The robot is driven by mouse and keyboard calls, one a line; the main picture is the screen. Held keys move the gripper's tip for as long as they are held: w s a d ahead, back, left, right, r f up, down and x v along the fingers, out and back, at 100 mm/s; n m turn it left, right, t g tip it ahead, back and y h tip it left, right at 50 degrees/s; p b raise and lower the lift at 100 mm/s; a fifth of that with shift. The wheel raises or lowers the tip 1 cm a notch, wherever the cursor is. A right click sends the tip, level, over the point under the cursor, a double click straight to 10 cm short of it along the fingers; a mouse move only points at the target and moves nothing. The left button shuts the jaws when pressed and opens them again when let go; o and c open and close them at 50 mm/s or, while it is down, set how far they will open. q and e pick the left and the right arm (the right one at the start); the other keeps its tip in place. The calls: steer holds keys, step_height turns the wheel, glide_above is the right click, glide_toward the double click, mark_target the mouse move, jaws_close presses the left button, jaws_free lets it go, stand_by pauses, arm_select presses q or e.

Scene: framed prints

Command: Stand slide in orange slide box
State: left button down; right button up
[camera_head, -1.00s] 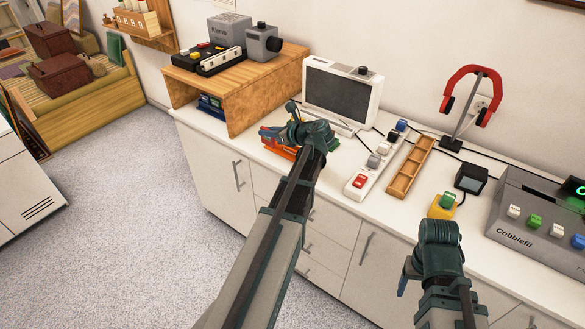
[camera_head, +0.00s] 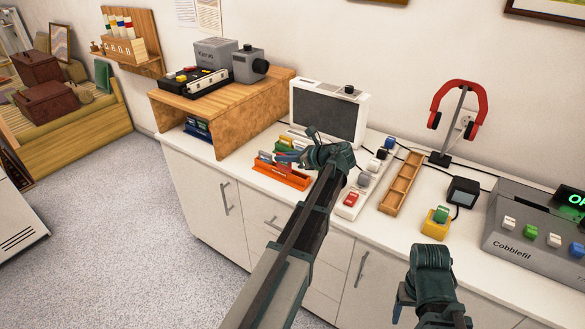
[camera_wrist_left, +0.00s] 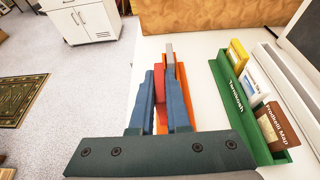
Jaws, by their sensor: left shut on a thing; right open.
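The orange slide box (camera_head: 284,177) lies on the white counter, left of the white power strip. My left gripper (camera_head: 288,158) is over it, its blue fingers shut on what looks like a red slide. In the left wrist view the red slide (camera_wrist_left: 160,88) shows between the fingers of my left gripper (camera_wrist_left: 161,98), with part of the orange box (camera_wrist_left: 182,78) beside and behind it. A grey piece (camera_wrist_left: 170,55) stands just beyond. Whether the slide's lower edge is in the box is hidden. My right gripper (camera_head: 398,302) is open at the lower right, away from the box.
A green box (camera_wrist_left: 232,100) labelled Tarnwash holds several slides, close right of my left gripper. A white screen (camera_head: 328,112) stands behind. A wooden riser (camera_head: 245,115) is at left, a power strip (camera_head: 352,205) and wooden tray (camera_head: 400,182) at right.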

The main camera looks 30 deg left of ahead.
arm_select(q)
steer(key=shift+w+d+f, duration=0.1)
steer(key=shift+w+d, duration=0.3)
steer(key=shift+d, duration=0.25)
steer(key=shift+w+d+f, duration=0.1)
steer(key=shift+w+d, duration=0.3)
steer(key=shift+d, duration=0.2)
step_height(320, 180, down, 4)
steer(key=b, duration=0.4)
steer(key=shift+r, duration=0.3)
steer(key=c, duration=0.9)
jaws_free()
